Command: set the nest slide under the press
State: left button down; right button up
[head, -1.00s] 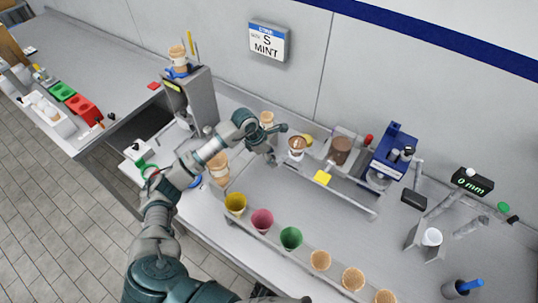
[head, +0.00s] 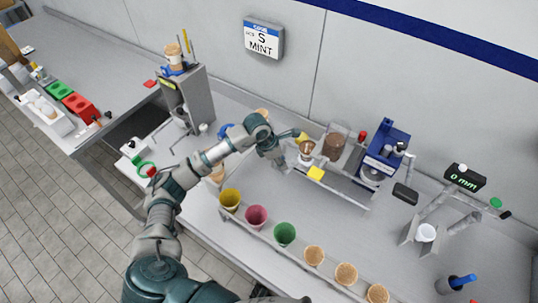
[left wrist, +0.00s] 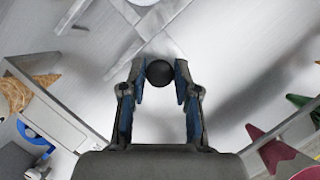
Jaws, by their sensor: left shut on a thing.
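The nest slide (head: 306,158) is on a metal rail in the middle of the bench in the head view, with a small brown-and-white cup or cone in it. The blue press (head: 388,150) stands farther right along the rail, and the nest is left of it, apart from it. My left gripper (head: 283,164) is at the left end of the slide. In the left wrist view its fingers are shut on a dark round knob (left wrist: 159,73), which I take as the slide's handle. The join between knob and slide is hidden. My right gripper is not in view.
A yellow tab (head: 315,173) is on the rail's front edge. A brown tub (head: 333,146) stands behind the rail. A front rack holds yellow (head: 230,198), red and green cups and several wafer cones (head: 346,274).

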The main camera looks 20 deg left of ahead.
pick_arm(q)
jog(key=d, duration=0.3)
jog(key=s+d+f, duration=0.1)
jog(key=d, duration=0.1)
jog(key=shift+s, duration=0.1)
jog(key=c, duration=1.1)
grip_release()
jog(key=shift+c, duration=0.2)
jog(key=shift+o, duration=1.4)
jog(key=shift+d, duration=0.1)
jog(key=d+v, duration=0.2)
jog(key=v, duration=0.9)
jog(key=shift+a+r, duration=0.15)
jog(key=shift+r, duration=0.6)
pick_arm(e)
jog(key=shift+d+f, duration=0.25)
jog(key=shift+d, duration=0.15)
